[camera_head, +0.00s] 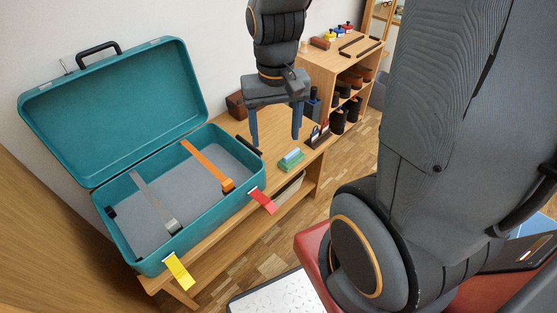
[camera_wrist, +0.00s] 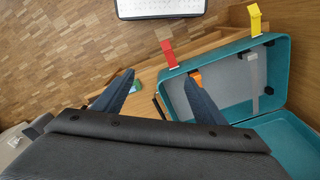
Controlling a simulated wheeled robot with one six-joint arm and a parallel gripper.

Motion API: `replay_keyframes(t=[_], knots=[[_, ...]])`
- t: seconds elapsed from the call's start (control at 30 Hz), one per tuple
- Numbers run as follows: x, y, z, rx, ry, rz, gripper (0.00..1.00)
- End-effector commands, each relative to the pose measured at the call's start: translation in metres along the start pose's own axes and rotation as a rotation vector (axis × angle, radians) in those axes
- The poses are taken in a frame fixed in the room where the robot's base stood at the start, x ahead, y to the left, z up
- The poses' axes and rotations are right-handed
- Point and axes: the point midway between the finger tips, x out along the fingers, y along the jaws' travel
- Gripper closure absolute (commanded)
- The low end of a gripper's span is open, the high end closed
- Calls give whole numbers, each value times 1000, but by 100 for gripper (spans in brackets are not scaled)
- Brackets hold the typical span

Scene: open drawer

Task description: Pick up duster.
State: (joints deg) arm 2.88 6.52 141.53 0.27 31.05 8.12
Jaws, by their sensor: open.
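The duster (camera_head: 291,160), a small block with a green base and a pale blue top, lies on the wooden bench (camera_head: 232,228) to the right of the open teal suitcase (camera_head: 205,222). My gripper (camera_head: 275,138) points down above the bench with its two blue fingers spread wide and nothing between them. In the head view the duster is below and slightly right of the fingertips, apart from them. In the wrist view, my gripper (camera_wrist: 159,78) has a small green part of the duster (camera_wrist: 138,86) by its left finger; the rest is hidden.
The suitcase lid stands up against the wall. Red (camera_head: 263,200) and yellow (camera_head: 179,271) tags hang over its front edge. A dark holder (camera_head: 318,137) stands behind the duster. A shelf unit (camera_head: 333,67) with shoes stands at the back right. The floor in front is partly clear.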

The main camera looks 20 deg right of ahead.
Motion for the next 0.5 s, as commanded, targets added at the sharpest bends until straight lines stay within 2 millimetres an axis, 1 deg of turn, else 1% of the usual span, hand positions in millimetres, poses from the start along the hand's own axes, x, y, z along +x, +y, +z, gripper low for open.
replay_keyframes(t=[0.03,0.07,0.1,0.17,0.2,0.27,0.3,0.37,0.4,0.5], knots=[[28,6,-22,77,-6,2,35],[40,9,-36,129,-7,2,35],[58,15,-54,205,-8,3,35],[87,25,-81,321,-10,5,35],[106,32,-98,398,-11,6,35],[135,45,-122,511,-12,7,35],[154,54,-137,584,-12,8,35],[181,67,-156,687,-13,9,35],[197,76,-167,749,-13,10,35],[232,95,-188,878,-14,11,35]])
